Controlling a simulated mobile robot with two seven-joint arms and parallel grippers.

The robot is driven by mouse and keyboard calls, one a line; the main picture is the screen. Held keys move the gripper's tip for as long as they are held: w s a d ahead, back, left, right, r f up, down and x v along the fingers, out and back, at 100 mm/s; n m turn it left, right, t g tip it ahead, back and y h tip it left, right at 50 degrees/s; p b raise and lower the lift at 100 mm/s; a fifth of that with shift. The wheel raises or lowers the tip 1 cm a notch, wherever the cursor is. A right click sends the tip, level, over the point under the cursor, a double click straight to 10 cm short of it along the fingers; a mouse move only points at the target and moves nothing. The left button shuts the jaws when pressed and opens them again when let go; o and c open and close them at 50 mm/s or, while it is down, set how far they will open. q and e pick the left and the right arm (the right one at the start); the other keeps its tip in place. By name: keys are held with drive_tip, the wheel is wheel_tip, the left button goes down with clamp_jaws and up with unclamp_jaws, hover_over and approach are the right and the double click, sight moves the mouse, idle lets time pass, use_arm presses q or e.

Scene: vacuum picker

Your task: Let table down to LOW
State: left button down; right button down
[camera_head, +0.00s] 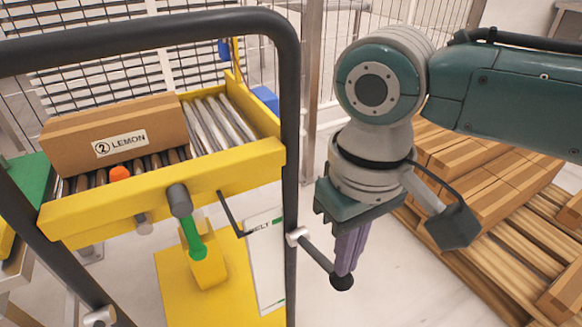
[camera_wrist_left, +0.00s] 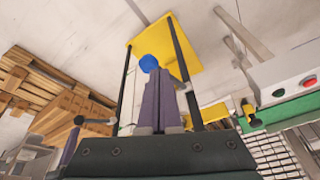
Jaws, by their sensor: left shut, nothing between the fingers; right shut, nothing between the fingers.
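The yellow roller table (camera_head: 250,160) stands raised at the left of the head view, carrying a brown box labelled "2 LEMON" (camera_head: 75,143). A green lever with a grey end (camera_head: 190,235) shows under its front edge. My right gripper (camera_head: 347,258) is shut and empty, fingers pointing down, by a black knob (camera_head: 341,282) on a side bar; I cannot tell if they touch. My left gripper (camera_wrist_left: 160,90) is outside the head view; in the left wrist view its purple fingers are shut. A blue ball (camera_wrist_left: 148,63) shows at their tips; contact is unclear.
A black tube frame (camera_head: 291,130) stands in front of the table. Cartons (camera_head: 490,185) sit on a wooden pallet (camera_head: 480,250) at right. A wire fence (camera_head: 110,85) runs behind. In the wrist view, a red button (camera_wrist_left: 309,81) is on a grey box.

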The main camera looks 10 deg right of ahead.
drive_tip(key=shift+f, duration=0.1)
drive_tip(key=shift+f+b, duration=0.85)
drive_tip(key=shift+f, duration=0.45)
